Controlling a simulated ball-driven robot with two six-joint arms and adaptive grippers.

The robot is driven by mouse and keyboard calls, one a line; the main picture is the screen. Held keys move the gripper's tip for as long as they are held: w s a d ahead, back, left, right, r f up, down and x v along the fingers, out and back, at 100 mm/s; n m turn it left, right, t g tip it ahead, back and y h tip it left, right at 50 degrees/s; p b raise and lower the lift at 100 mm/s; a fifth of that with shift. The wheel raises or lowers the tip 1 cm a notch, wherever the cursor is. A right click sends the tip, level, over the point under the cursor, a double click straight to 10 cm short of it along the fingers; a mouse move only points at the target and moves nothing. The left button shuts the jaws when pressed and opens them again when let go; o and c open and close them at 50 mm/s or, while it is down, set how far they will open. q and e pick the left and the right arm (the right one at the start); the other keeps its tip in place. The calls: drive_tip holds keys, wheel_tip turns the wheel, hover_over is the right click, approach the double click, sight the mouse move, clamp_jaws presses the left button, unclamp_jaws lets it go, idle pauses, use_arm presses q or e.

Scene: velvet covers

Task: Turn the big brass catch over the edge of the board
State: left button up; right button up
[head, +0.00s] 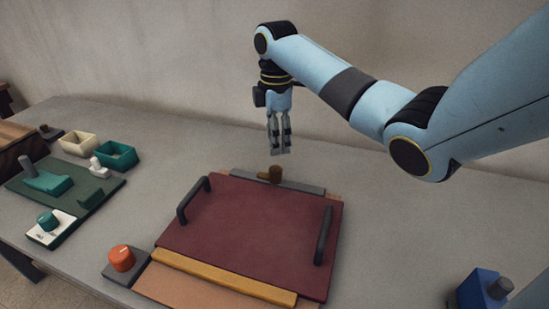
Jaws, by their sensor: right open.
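The big brass catch (272,174) sits at the middle of the far edge of the dark red board (250,225), by a grey strip (305,187). From this view I cannot tell whether the catch reaches over the board's edge. The board lies flat and has a dark handle on its left (193,199) and another on its right (323,236). My right gripper (279,152) points down above the catch, apart from it, open and empty. My left gripper is not in view.
An orange knob (121,258) on a grey block stands left of the board's near edge, with a yellow bar (222,279) in front. A green panel (70,203) and small bins are at left. A blue block (481,290) is at lower right.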

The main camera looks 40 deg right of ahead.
sight(276, 168)
drive_tip(key=f, duration=0.4)
drive_tip(key=shift+s+a+f, duration=0.2)
drive_tip(key=shift+f, duration=0.15)
wheel_tip(276, 168, down, 4)
drive_tip(key=shift+w+d+f+b, duration=0.1)
drive_tip(key=shift+f+b, duration=0.05)
drive_tip(key=shift+b, duration=0.4)
drive_tip(key=shift+f, duration=0.6)
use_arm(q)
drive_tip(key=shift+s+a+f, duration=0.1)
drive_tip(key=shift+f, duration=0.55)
use_arm(e)
drive_tip(key=shift+c, duration=0.8)
clamp_jaws()
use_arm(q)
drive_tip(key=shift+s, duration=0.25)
